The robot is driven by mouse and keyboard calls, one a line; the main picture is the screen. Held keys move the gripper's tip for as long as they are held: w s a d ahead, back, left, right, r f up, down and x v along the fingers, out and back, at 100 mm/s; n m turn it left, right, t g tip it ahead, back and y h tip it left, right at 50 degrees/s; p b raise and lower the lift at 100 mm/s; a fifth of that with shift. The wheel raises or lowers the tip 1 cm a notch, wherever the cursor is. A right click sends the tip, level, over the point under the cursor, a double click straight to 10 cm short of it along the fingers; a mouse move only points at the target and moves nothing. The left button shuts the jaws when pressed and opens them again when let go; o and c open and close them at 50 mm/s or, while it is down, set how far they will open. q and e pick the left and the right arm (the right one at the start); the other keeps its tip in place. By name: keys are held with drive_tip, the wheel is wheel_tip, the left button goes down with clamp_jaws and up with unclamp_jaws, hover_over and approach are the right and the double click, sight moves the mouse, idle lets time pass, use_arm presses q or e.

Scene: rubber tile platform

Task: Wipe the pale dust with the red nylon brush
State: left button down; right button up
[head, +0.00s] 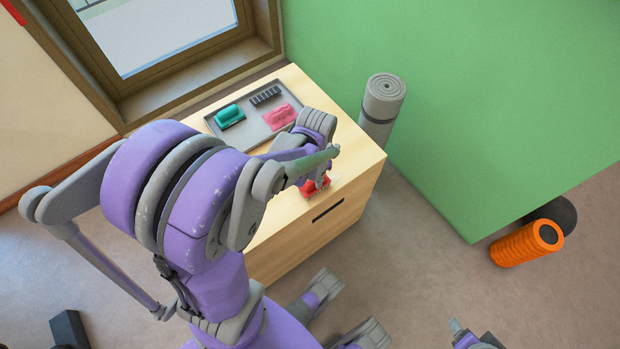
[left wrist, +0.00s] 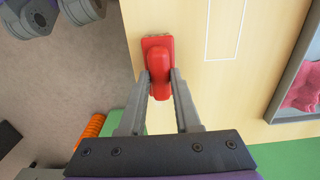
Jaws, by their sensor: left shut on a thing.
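The red brush (head: 314,187) is low at the front of the wooden cabinet's top (head: 352,160), partly hidden by my left arm. In the left wrist view the red brush (left wrist: 158,62) is between the two fingers of my left gripper (left wrist: 161,76), which is shut on it. The brush shows close to the cabinet's edge; I cannot tell whether it touches the top. I cannot make out the pale dust clearly. A thin white rectangular outline (left wrist: 207,40) shows on the wood right of the brush. My right gripper (head: 470,334) is partly cut off at the bottom edge.
A grey tray (head: 243,143) on the cabinet holds a teal item (head: 229,116), a black ribbed item (head: 266,95) and a pink item (head: 281,117). A rolled grey mat (head: 382,105) stands beside the cabinet. An orange roller (head: 525,245) lies on the floor at right.

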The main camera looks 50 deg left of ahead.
use_arm(q)
drive_tip(key=shift+w+d, duration=0.1)
drive_tip(key=shift+w, duration=1)
drive_tip(key=shift+w+d+f+b, duration=0.1)
drive_tip(key=shift+w+b, duration=0.05)
drive_tip(key=shift+w, duration=0.8)
drive_tip(key=shift+w+d+b, duration=0.1)
drive_tip(key=shift+w+b, duration=0.05)
drive_tip(key=shift+w, duration=0.8)
drive_tip(key=shift+w+d, duration=0.1)
drive_tip(key=shift+w, duration=1.8)
drive_tip(key=shift+s, duration=2.15)
drive_tip(key=shift+s+a, duration=0.2)
drive_tip(key=shift+s, duration=0.8)
drive_tip(key=shift+s+a, duration=0.15)
drive_tip(key=shift+s, duration=0.8)
drive_tip(key=shift+s+a+f+p, duration=0.15)
drive_tip(key=shift+s+p, duration=0.2)
drive_tip(key=shift+s, duration=1.5)
wheel_tip(320, 180, up, 7)
drive_tip(key=p, duration=0.5)
drive_tip(key=shift+w+p, duration=0.1)
drive_tip(key=shift+p, duration=0.3)
